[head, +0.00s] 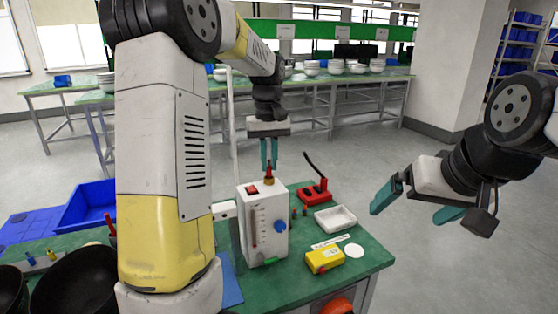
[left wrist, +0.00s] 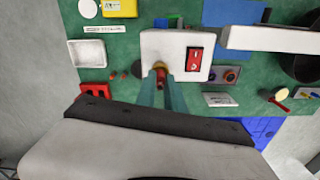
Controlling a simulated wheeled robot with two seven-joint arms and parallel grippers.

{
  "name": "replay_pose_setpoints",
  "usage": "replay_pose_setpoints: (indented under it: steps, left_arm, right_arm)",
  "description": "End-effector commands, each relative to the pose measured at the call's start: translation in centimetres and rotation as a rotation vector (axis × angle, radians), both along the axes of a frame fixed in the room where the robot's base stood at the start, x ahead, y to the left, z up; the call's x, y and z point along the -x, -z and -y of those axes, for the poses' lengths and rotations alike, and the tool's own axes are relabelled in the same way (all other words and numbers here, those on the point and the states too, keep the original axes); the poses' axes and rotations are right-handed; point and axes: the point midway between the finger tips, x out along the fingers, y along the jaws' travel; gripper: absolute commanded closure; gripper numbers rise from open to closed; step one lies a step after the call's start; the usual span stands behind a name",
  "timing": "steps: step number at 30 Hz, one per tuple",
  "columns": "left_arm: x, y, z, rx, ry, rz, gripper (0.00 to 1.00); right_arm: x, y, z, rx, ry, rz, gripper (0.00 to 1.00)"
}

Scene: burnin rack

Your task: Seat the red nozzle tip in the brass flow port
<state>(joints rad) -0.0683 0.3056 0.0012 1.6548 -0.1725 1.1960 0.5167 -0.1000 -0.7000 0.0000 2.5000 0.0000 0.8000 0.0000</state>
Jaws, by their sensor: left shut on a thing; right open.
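The white flow unit (head: 264,245) stands upright on the green bench, with a red switch, a scale and a blue knob. The brass flow port (head: 269,182) is on its top; it also shows in the left wrist view (left wrist: 160,66). My left gripper (head: 269,164) points down above the port. Its teal fingers are shut on the red nozzle tip (left wrist: 162,82), which lines up closely with the port. I cannot tell whether the tip is in the port or just above it. My right gripper (head: 412,206) is open and empty, off to the right of the bench.
A red clamp-like tool (head: 314,193) with a black lever, a white tray (head: 335,219), a yellow box (head: 324,259) and a white disc (head: 354,251) lie right of the unit. Small red pegs stand beside it. Blue bins (head: 88,205) are at the left.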

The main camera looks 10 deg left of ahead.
Motion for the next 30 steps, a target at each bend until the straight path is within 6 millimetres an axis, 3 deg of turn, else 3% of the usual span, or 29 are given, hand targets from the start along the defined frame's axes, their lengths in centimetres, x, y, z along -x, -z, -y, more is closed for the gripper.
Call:
replay_pose_setpoints:
  steps: [25,26,27,29,30]
  left_arm:
    - [0.0,2.1,0.0,-0.001,-0.001,-0.001,1.00]
    - [0.0,2.1,0.0,-0.001,-0.001,-0.001,0.81]
    - [0.0,2.1,0.0,-0.001,-0.001,0.000,0.73]
    - [0.0,2.1,0.0,-0.001,-0.001,0.000,0.61]
    - [0.0,2.1,0.0,-0.001,-0.001,-0.001,0.61]
  right_arm:
    - [0.0,0.0,0.0,0.000,0.000,0.000,0.00]
    - [0.0,0.0,0.0,0.000,0.000,0.000,0.00]
    - [0.0,0.0,0.0,0.000,0.000,0.000,0.00]
    - [0.0,0.0,0.0,0.000,0.000,0.000,0.00]
    - [0.0,0.0,0.0,0.000,0.000,0.000,0.00]
